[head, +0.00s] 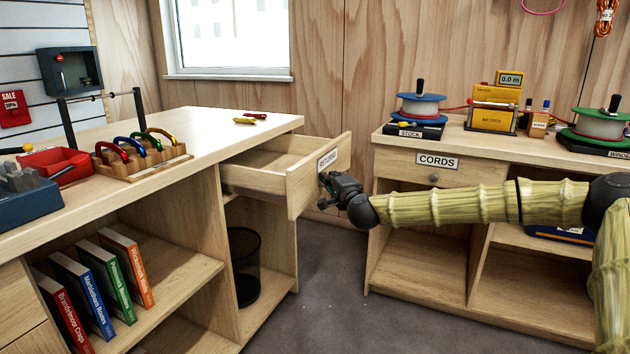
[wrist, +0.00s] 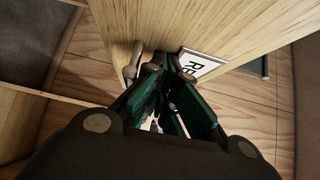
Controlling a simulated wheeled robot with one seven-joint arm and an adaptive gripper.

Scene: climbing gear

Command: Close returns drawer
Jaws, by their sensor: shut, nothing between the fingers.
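The returns drawer (head: 297,175) stands pulled out from the left counter in the head view, with its labelled front facing right. The part of its inside that shows looks empty. My gripper (head: 328,188) is at the drawer front, just below the label. In the wrist view my gripper (wrist: 172,85) has its fingers together with nothing between them. The drawer front (wrist: 225,35) and part of its white label (wrist: 198,64) are close beside the fingertips. I cannot tell whether the fingers touch the front.
The left counter (head: 215,125) holds a carabiner rack (head: 140,160) and a red tray (head: 55,163). A wire bin (head: 243,265) stands below the open drawer. The right bench (head: 480,160) with the cords drawer (head: 430,172) is behind my arm. Grey floor lies between.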

